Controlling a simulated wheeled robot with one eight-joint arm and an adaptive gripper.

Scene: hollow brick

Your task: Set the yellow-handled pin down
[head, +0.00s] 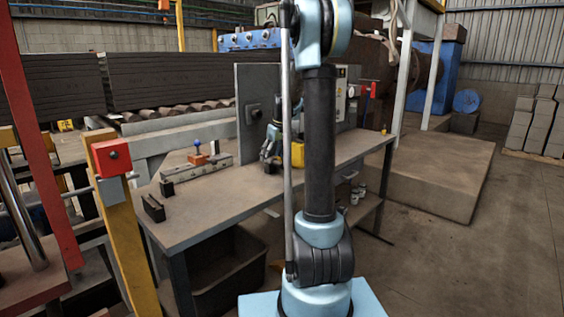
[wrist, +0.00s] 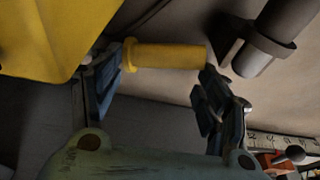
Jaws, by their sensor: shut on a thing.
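The yellow-handled pin (wrist: 168,57) shows in the wrist view as a yellow cylinder with a collar at its left end. My gripper (wrist: 166,62) is shut on it, with one dark blue finger at each end of the handle. The pin's shaft is not clearly visible. In the head view my gripper (head: 270,148) is over the back of the workbench (head: 225,205), beside the upright grey panel (head: 250,105), partly hidden by my arm. The pin cannot be made out there. Whether it touches the bench is unclear.
A yellow housing (wrist: 50,35) is close at the upper left of the wrist view, and a grey cylinder (wrist: 262,45) at the upper right. A metal bar fixture with a blue ball knob (head: 197,143) lies left on the bench. A dark block (head: 153,207) sits at its left edge. The bench front is clear.

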